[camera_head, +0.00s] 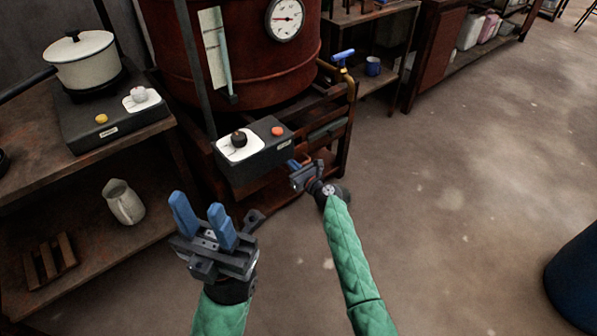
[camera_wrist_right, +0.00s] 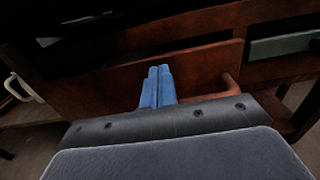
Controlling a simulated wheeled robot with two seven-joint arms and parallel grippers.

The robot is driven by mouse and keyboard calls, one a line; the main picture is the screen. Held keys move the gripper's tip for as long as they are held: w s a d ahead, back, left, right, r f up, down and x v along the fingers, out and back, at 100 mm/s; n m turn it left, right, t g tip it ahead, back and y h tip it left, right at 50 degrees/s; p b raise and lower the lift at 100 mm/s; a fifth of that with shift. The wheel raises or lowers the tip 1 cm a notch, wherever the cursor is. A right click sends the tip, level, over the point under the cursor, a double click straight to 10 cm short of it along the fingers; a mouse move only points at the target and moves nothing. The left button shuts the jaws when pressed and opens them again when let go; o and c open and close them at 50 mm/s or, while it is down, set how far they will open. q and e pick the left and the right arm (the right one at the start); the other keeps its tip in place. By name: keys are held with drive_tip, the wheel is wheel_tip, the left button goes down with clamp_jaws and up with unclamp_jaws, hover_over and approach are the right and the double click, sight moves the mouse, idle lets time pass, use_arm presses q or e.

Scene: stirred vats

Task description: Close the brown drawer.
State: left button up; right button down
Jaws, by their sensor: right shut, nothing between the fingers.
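The brown drawer (camera_wrist_right: 205,68) fills the middle of the right wrist view, a flat brown front with a brown handle (camera_wrist_right: 230,86) at its right. In the head view it is largely hidden by the control box and my right gripper; I cannot tell how far out it stands. My right gripper (camera_head: 294,165) is shut and empty, low by the vat stand. Its blue fingertips (camera_wrist_right: 157,72) point at the drawer front in the wrist view; contact is unclear. My left gripper (camera_head: 202,208) is open and empty, in front of the left shelf.
A control box (camera_head: 272,155) with knobs sits above the drawer, below the rusty vat (camera_head: 250,70). A greenish drawer (camera_wrist_right: 280,46) is at the right. A shelf at left holds a pot (camera_head: 82,62) and pitcher (camera_head: 123,203). Floor at right is clear up to a blue barrel (camera_head: 575,275).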

drive_tip(key=shift+w+a, duration=0.2)
drive_tip(key=shift+w, duration=0.1)
drive_tip(key=x, duration=0.3)
drive_tip(key=shift+w+a, duration=0.15)
drive_tip(key=shift+w, duration=0.05)
drive_tip(key=shift+w+r, duration=0.2)
drive_tip(key=shift+r, duration=0.1)
